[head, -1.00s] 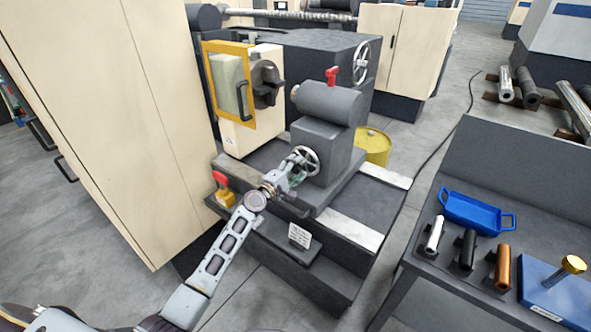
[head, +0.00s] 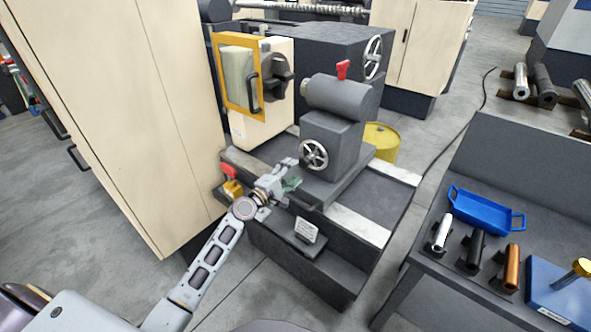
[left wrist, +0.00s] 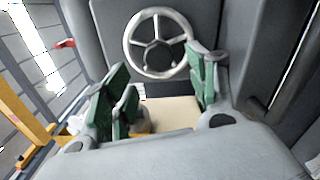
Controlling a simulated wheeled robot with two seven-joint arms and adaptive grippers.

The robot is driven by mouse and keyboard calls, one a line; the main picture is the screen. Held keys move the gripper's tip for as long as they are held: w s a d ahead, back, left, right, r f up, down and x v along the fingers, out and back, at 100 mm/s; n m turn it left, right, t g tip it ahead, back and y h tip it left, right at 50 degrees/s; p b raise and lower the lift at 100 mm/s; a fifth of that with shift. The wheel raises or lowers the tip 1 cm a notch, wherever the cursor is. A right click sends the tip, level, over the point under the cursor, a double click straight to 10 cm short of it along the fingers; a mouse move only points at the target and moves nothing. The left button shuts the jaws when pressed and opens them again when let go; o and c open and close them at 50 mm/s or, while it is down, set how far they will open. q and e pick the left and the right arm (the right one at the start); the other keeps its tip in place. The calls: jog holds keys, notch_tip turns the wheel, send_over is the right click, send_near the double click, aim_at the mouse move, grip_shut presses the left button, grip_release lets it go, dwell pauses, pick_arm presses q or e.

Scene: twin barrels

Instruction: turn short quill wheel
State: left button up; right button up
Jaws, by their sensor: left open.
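A small silver spoked handwheel (head: 314,155) is on the front of the dark grey tailstock block (head: 338,135), below its thick barrel. In the left wrist view the wheel (left wrist: 158,42) shows whole, beyond the fingertips. My left gripper (head: 287,178) is in front of the wheel, to its lower left in the head view, apart from it. In the left wrist view its green-padded fingers (left wrist: 158,80) are spread with nothing between them. My right gripper is not in view.
A larger handwheel (head: 373,58) is on the machine behind. A red-topped lever (head: 230,172) is left of my gripper. A small sign (head: 306,230) stands at the machine's front. A bench with a blue tray (head: 486,210) is at right; a cream cabinet (head: 130,110) is at left.

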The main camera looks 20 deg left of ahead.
pick_arm(q)
jog(key=shift+v, duration=2.35)
